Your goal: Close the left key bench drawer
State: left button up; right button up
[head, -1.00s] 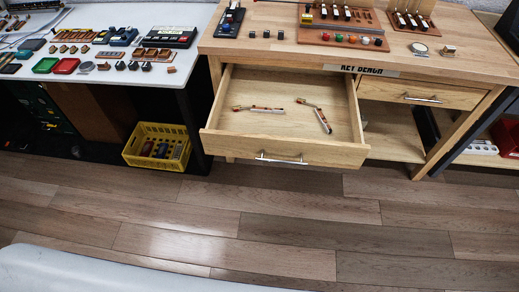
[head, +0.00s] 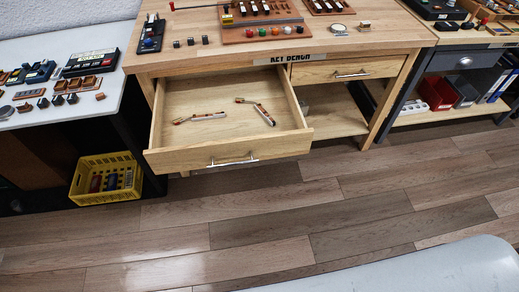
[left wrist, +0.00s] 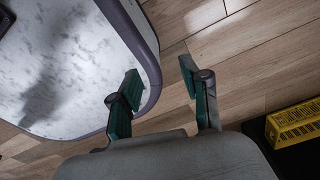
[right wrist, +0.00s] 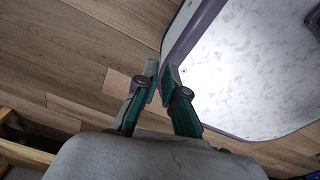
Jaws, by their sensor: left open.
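The left key bench drawer (head: 285,146) is pulled well out of the wooden key bench (head: 205,62) in the head view. Its front has a metal bar handle (head: 232,162). Two small pieces with pale shafts and reddish ends lie in it: one on the left (head: 205,117) and one on the right (head: 264,114). Neither gripper shows in the head view. My left gripper (left wrist: 160,82) is open and empty above the floor in the left wrist view. My right gripper (right wrist: 161,74) has its fingertips close together with nothing seen between them; whether they touch is unclear.
The right bench drawer (head: 340,70) is shut. A yellow crate (head: 105,197) stands on the floor left of the open drawer. A white table (head: 40,112) is at the left and a dark cabinet (head: 462,62) at the right. The wood floor (head: 290,215) before the bench is clear.

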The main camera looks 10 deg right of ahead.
jog(key=w+a+m+t+b, duration=0.1)
jog(key=w, duration=0.3)
jog(key=w+m+t+b, duration=0.1)
jog(key=w, duration=0.3)
jog(key=w+a+r+m+t+b, duration=0.1)
jog(key=w+m, duration=0.1)
jog(key=w, duration=0.2)
jog(key=shift+w+a+t+y+b, duration=0.15)
jog(key=shift+a+t+y+b, duration=0.15)
jog(key=shift+y+b, duration=0.1)
grip_shut()
jog(key=m+t+b, duration=1)
jog(key=m+t, duration=0.3)
jog(key=m, duration=0.4)
send_near(299, 144)
jog(key=shift+n+h, duration=0.3)
jog(key=shift+h, duration=0.1)
jog(key=w, duration=0.6)
jog(key=shift+a+f, duration=0.15)
jog(key=shift+a, duration=0.2)
pick_arm(q)
jog(key=w+d+f, duration=0.1)
jog(key=w+f, duration=0.1)
jog(key=w, duration=0.4)
jog(key=w+d+f+t, duration=0.1)
jog(key=w+f, duration=0.1)
jog(key=w, duration=0.5)
jog(key=shift+d+f, duration=0.25)
pick_arm(e)
jog(key=shift+w, duration=0.7)
